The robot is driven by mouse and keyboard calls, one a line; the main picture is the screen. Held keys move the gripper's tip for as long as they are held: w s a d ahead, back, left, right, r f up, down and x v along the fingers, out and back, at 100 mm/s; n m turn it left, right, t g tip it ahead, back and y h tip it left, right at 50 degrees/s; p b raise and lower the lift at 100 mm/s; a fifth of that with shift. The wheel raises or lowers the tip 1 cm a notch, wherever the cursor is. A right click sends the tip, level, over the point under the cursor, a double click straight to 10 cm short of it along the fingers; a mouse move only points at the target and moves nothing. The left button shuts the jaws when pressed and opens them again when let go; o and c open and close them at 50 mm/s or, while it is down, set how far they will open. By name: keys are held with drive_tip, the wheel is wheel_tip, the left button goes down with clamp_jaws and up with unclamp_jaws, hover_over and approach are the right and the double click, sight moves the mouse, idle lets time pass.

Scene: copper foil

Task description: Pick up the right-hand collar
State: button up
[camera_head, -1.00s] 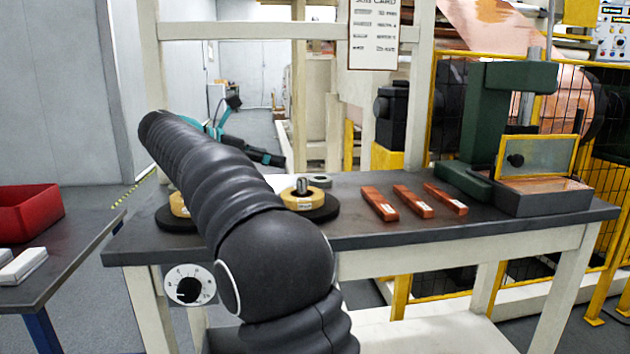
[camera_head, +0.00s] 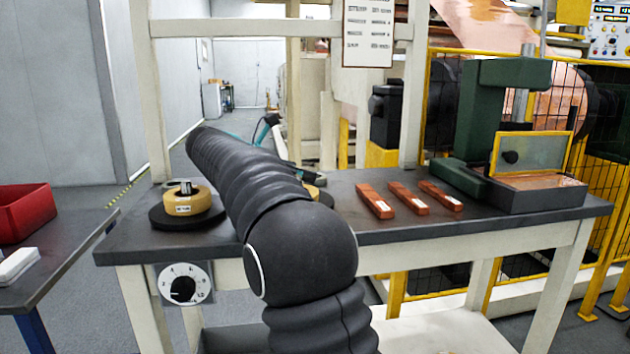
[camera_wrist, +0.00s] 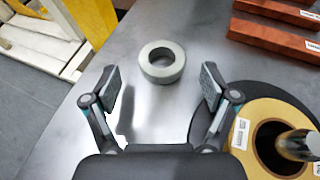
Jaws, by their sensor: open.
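A grey metal ring (camera_wrist: 162,76), which looks like the collar, lies flat on the dark tabletop in the wrist view. My gripper (camera_wrist: 160,84) is open and empty, its two fingers spread on either side of the view, with the ring ahead between and just beyond the fingertips, apart from both. A yellow labelled ring (camera_wrist: 262,112) around a metal post sits on a black disc at the right finger's side. Another yellow ring (camera_head: 190,205) sits on a black disc at the table's left.
Several copper bars (camera_head: 408,198) lie right of my arm; some show in the wrist view (camera_wrist: 272,45). A green press (camera_head: 480,120) stands at the table's right end. A red bin (camera_head: 25,210) is on a side table at left. Tabletop around the grey ring is mostly clear.

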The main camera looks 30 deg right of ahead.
drive_tip(key=x, duration=0.3)
drive_tip(key=shift+d+f, duration=0.2)
drive_tip(key=shift+d, duration=0.1)
drive_tip(key=c, duration=1.4)
